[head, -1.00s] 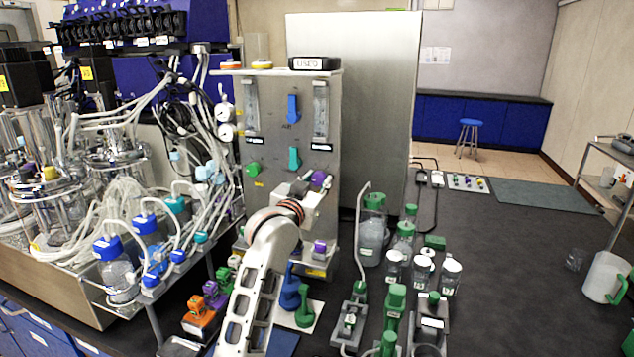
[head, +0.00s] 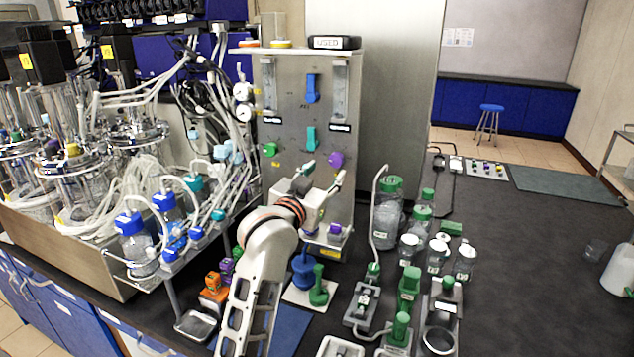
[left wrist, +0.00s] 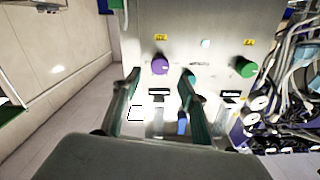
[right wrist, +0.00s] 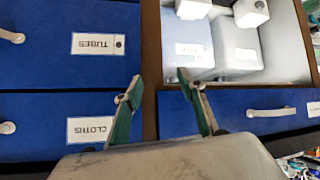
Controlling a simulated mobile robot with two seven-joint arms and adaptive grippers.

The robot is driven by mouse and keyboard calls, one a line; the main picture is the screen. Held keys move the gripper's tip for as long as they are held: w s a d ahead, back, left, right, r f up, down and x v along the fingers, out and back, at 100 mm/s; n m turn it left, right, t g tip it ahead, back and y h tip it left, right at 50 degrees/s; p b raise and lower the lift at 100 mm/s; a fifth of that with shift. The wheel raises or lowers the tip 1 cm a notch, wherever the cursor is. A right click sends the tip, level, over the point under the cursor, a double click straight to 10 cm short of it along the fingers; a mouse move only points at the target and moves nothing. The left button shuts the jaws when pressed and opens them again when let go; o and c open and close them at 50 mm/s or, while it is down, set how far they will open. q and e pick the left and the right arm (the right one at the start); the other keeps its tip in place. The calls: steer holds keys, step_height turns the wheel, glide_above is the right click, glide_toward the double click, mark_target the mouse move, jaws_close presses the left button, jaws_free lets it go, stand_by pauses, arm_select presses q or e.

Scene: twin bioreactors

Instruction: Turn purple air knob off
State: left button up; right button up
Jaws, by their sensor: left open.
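The purple knob (head: 336,160) is on the right side of the upright steel panel (head: 290,185), below the right flow tube. My left gripper (head: 323,172) is open in front of the panel, just below and left of the knob, its two fingers spread. In the left wrist view, which sees the panel upside down, the purple knob (left wrist: 160,66) appears between the open fingertips (left wrist: 160,77); no contact shows, and the depth gap is unclear. My right gripper (right wrist: 160,90) is open and empty, in front of blue drawers.
A green knob (head: 270,150), teal handle (head: 311,138) and blue handle (head: 312,88) share the panel. Tubing and bottles with blue caps (head: 130,224) crowd the left. Green-capped bottles (head: 389,215) stand to the right. The black counter farther right is mostly clear.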

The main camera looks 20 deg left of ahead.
arm_select(q)
steer(key=shift+s, duration=2.2)
steer(key=shift+a, duration=0.1)
